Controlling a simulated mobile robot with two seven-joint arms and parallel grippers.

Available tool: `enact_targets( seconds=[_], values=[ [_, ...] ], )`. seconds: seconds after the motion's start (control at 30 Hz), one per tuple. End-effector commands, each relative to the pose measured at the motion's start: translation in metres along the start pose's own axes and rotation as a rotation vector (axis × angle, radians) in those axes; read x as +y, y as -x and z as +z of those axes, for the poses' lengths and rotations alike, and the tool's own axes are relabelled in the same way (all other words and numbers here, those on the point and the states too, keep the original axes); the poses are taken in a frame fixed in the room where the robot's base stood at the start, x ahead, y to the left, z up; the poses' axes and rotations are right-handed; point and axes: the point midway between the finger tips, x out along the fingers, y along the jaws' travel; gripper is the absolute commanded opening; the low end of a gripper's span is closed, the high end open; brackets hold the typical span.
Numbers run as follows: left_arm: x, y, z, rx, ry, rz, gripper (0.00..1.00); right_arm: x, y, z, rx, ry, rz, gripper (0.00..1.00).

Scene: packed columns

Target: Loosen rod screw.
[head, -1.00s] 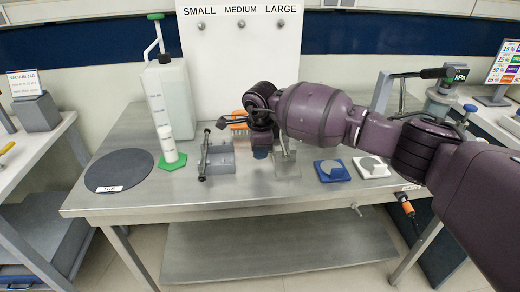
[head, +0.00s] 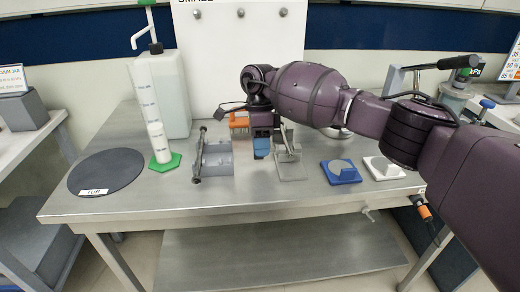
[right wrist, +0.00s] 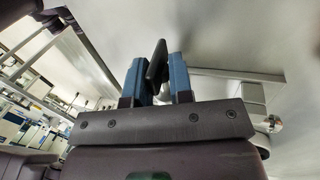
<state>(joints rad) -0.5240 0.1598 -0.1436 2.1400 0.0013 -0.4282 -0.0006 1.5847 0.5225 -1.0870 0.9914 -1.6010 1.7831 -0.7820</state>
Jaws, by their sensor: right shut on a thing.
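My right gripper (head: 262,146) has blue fingers pointing down over the middle of the steel table. It is between a grey block and a small grey metal stand (head: 290,160). In the right wrist view, the two blue fingers (right wrist: 158,72) are shut on a slim dark handle-like piece (right wrist: 156,62), which sticks up past their tips and leans. I cannot tell whether it is the rod screw. What it joins is hidden. The grey block (head: 217,160) carries a dark upright bar (head: 199,152) with knobbed ends, left of the gripper. My left gripper is not in view.
An orange piece (head: 239,121) stands behind the gripper. A blue pad (head: 341,172) and a white pad (head: 384,168) lie to the right. At left are a dark disc (head: 106,172), a tall clear cylinder (head: 147,95) and a white jug (head: 165,95). The front table strip is clear.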

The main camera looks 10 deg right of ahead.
Motion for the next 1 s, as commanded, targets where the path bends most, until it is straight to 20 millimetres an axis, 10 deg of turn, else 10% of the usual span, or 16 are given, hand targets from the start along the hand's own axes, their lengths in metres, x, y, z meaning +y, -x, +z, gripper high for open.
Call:
enact_targets(
  seconds=[0.83,0.87,1.0],
  values=[
    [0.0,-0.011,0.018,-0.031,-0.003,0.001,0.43,-0.001,-0.008,0.0,0.006,0.002,0.178,0.0],
    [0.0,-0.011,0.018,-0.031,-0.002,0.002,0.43,-0.001,-0.008,0.0,0.006,0.002,0.178,0.22],
    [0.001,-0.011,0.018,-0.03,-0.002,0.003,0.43,-0.001,-0.006,0.0,0.005,0.002,0.175,0.44]
  ],
)
